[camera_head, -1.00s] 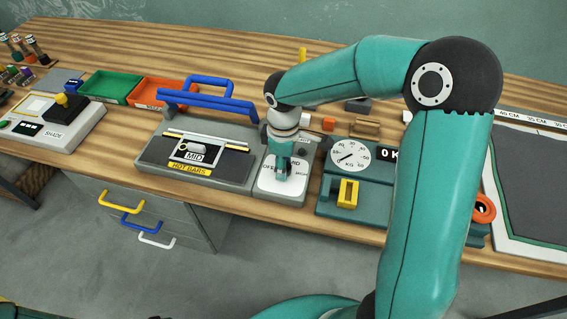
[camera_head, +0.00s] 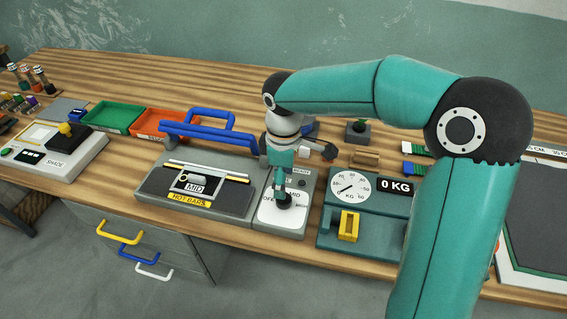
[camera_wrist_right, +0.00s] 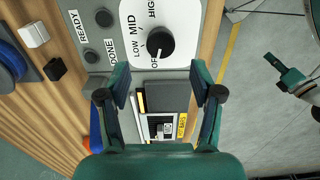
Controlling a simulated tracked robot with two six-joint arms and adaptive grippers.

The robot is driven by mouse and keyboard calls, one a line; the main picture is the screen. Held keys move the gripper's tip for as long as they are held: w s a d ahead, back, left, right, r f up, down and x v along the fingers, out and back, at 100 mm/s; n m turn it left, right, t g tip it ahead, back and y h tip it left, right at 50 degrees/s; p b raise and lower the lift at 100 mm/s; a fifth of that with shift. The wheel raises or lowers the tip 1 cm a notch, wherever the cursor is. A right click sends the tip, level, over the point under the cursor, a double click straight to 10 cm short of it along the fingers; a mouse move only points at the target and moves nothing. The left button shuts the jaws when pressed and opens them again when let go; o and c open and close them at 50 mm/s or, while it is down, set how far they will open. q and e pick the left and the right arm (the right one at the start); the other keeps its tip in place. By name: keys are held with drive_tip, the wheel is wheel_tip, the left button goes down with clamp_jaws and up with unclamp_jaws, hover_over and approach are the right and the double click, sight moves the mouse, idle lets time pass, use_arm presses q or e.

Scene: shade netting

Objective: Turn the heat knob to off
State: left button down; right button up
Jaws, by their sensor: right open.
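The black heat knob (camera_head: 284,200) sits on the light dial plate right of the hot bars unit. In the right wrist view the knob (camera_wrist_right: 160,42) stands among the labels OFF, LOW, MID and HIGH. A pale mark shows at its edge near the partly covered OFF label; I cannot read its setting for certain. My right gripper (camera_head: 284,178) is above the knob in the head view. In the wrist view its fingers (camera_wrist_right: 159,82) are apart with nothing between them, and the knob is beyond the tips. A teal and grey part at the wrist view's right edge looks like my left gripper (camera_wrist_right: 294,80).
The hot bars unit (camera_head: 161,195) with a blue handle (camera_head: 210,132) stands left of the dial plate. A teal scale (camera_head: 372,190) with a yellow block (camera_head: 348,226) stands close on the right. Green (camera_head: 111,116) and orange (camera_head: 158,122) trays lie farther left.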

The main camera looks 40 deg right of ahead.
wheel_tip(320, 180, up, 5)
drive_tip(key=shift+r, duration=0.1)
idle(0.7)
